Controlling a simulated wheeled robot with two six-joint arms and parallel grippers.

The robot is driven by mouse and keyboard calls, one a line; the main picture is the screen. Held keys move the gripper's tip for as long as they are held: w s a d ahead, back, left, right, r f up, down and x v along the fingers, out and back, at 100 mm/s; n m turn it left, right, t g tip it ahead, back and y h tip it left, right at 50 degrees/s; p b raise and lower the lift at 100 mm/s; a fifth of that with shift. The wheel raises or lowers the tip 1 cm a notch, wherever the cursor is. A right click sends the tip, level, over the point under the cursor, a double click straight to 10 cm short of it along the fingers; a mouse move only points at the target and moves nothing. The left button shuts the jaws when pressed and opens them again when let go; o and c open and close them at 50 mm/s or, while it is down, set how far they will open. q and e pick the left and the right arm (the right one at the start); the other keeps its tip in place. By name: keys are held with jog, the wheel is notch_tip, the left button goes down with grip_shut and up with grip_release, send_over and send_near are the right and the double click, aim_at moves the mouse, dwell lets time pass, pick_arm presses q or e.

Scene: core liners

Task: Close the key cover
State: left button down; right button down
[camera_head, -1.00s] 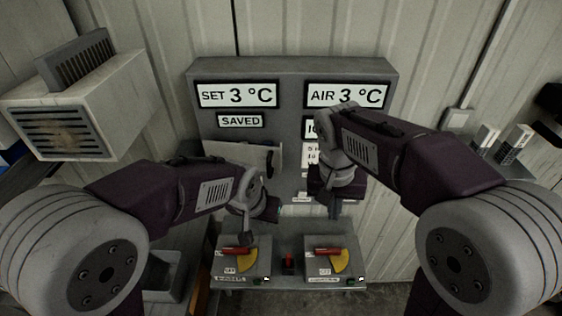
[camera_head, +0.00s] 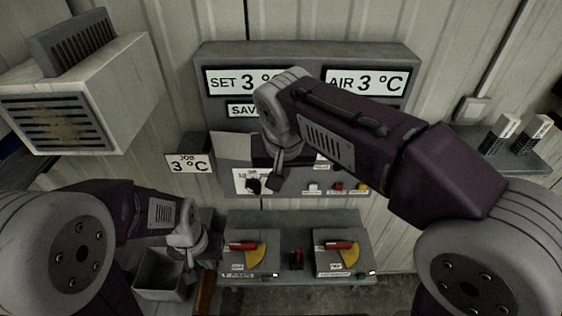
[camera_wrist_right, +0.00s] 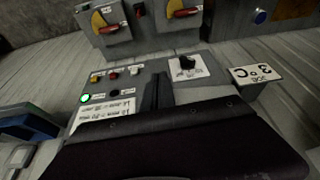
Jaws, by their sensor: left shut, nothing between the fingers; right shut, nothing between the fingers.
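A pale flat panel (camera_head: 230,149), which may be the key cover, shows on the left of the grey console above a black knob (camera_head: 254,186); my right arm hides its right part, and I cannot tell how far it stands open. The knob sits on a white label plate, also seen in the right wrist view (camera_wrist_right: 188,63). My right gripper (camera_head: 277,183) is shut and empty in front of the console, just right of the knob; its dark fingers (camera_wrist_right: 157,90) point at the panel in the wrist view. My left gripper (camera_head: 190,262) is shut and empty, low at the left near a grey bin.
A "JOB 3 °C" sign (camera_head: 188,163) stands left of the console. White, red and yellow buttons (camera_head: 338,187) are right of the knob. Two switch boxes with red handles (camera_head: 250,253) (camera_head: 341,250) sit below. The grey bin (camera_head: 163,272) is at lower left.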

jog(key=w, duration=0.1)
jog(key=w+f+p, duration=0.1)
jog(key=w, duration=0.1)
jog(key=w+p, duration=0.1)
jog(key=shift+w+d+f, duration=0.1)
jog(key=shift+w+f, duration=0.15)
jog(key=shift+f, duration=0.15)
jog(key=w, duration=0.1)
jog(key=w+d+p, duration=0.1)
jog(key=w+p, duration=0.1)
jog(key=shift+w+d+r, duration=0.1)
jog(key=shift+w+d, duration=0.1)
jog(key=shift+d, duration=0.1)
jog(key=shift+d, duration=0.1)
